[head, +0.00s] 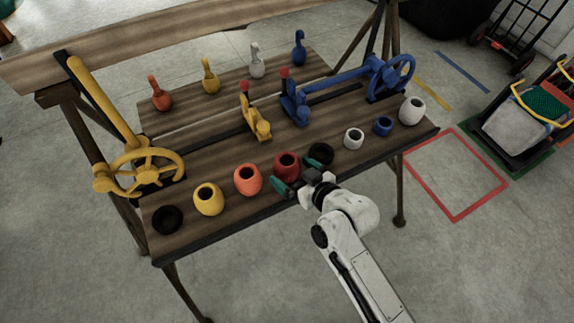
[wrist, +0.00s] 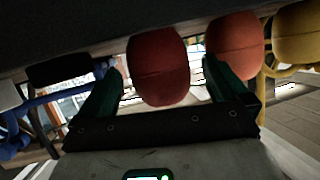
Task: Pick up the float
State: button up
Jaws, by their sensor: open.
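Several rounded floats with holes in their tops stand in a row along the front of a wooden bench. A dark red float (head: 287,166) is nearest my gripper (head: 299,178), with an orange float (head: 248,180) to its left. In the wrist view the red float (wrist: 159,66) shows between my two green fingers, apart from them as far as I can tell. The orange float (wrist: 235,46) shows beside the right finger. My gripper is open and empty at the bench's front edge. The pictures do not mark one float as the task's.
A black float (head: 320,154) sits just right of the gripper; a yellow float (head: 208,199) and another black one (head: 167,219) stand further left. White (head: 411,110) and blue (head: 383,126) floats stand right. Behind are a yellow handwheel (head: 140,171), a blue handwheel (head: 391,76) and levers.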

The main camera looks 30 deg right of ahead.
jog(key=shift+x, duration=1.8)
jog(key=shift+d, duration=0.1)
jog(key=shift+c, duration=0.3)
jog(key=c, duration=0.9)
